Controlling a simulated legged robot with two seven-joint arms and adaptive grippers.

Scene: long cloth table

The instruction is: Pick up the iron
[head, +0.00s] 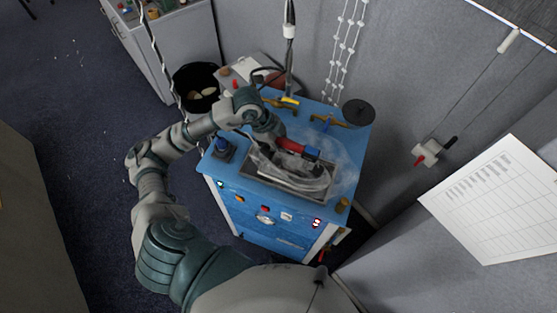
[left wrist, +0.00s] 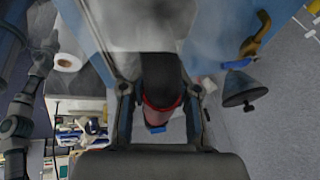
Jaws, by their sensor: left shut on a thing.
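The iron (head: 304,182) is in the head view, on or just over a shallow metal tray (head: 258,178) on top of a blue cabinet. Its handle is red and black with a blue part at one end. My left gripper (head: 279,143) is at the handle, reaching over from the left. In the left wrist view my left gripper (left wrist: 161,112) has a finger on each side of the dark and red handle (left wrist: 162,83), shut on it. Whether the iron's sole touches the tray cannot be told. My right gripper does not show.
The blue cabinet (head: 262,208) has knobs and lights on its front. A black bin (head: 196,88) stands behind left. Grey walls close the right side.

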